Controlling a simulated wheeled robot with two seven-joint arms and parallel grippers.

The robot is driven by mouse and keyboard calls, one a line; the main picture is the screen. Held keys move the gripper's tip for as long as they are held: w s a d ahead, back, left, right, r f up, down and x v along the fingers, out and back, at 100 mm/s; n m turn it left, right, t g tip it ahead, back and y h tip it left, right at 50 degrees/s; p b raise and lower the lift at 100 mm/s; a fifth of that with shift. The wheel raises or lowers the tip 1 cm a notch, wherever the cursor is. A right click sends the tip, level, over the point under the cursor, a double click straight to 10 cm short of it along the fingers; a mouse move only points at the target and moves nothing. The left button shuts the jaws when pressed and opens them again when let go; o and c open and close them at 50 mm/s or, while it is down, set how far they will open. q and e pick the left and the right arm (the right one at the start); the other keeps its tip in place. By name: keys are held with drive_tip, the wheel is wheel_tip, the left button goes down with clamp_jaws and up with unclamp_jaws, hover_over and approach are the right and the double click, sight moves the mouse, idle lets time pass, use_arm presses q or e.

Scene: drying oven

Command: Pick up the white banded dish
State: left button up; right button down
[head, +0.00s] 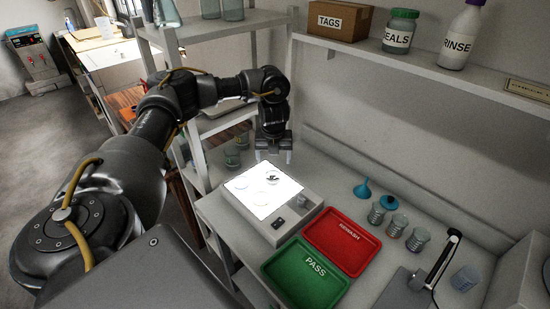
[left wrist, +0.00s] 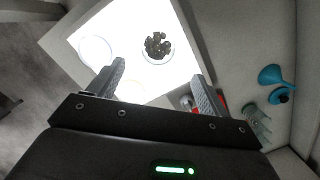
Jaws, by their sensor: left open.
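A lit white light panel (head: 250,206) holds several small round dishes. The dish with dark lumps (head: 272,178) has a pale, whitish rim; it also shows in the left wrist view (left wrist: 157,45). A dish with a faint bluish rim (head: 241,184) lies to its left, and a dish with a yellowish rim (head: 262,199) lies nearer the front. Which rim is the white band is hard to tell against the glare. My left gripper (head: 273,156) is open and empty above the panel's back edge. In the left wrist view the dark-lump dish appears between and beyond its fingertips (left wrist: 158,72). My right gripper is not in view.
A red tray (head: 343,240) and a green PASS tray (head: 303,275) lie right of and in front of the panel. A blue funnel (head: 363,190) and several glass beakers (head: 397,226) stand to the right.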

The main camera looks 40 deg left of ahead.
sight(273, 175)
use_arm(q)
drive_tip(key=f, duration=0.3)
drive_tip(key=shift+w+a+f, duration=0.2)
drive_tip(key=shift+w+a, duration=0.05)
drive_tip(key=shift+a, duration=0.15)
drive_tip(key=shift+w+d+p, duration=0.1)
drive_tip(key=shift+p, duration=0.2)
drive_tip(key=shift+f+p, duration=0.3)
drive_tip(key=shift+p, duration=0.1)
drive_tip(key=f, duration=0.1)
drive_tip(key=f+p, duration=0.1)
drive_tip(key=f, duration=0.1)
drive_tip(key=shift+a+f+p, duration=0.3)
drive_tip(key=shift+f+p, duration=0.05)
drive_tip(key=shift+w+f, duration=0.1)
drive_tip(key=shift+f, duration=0.4)
drive_tip(key=c, duration=1.1)
drive_tip(key=shift+o, duration=0.2)
drive_tip(key=shift+r, duration=0.1)
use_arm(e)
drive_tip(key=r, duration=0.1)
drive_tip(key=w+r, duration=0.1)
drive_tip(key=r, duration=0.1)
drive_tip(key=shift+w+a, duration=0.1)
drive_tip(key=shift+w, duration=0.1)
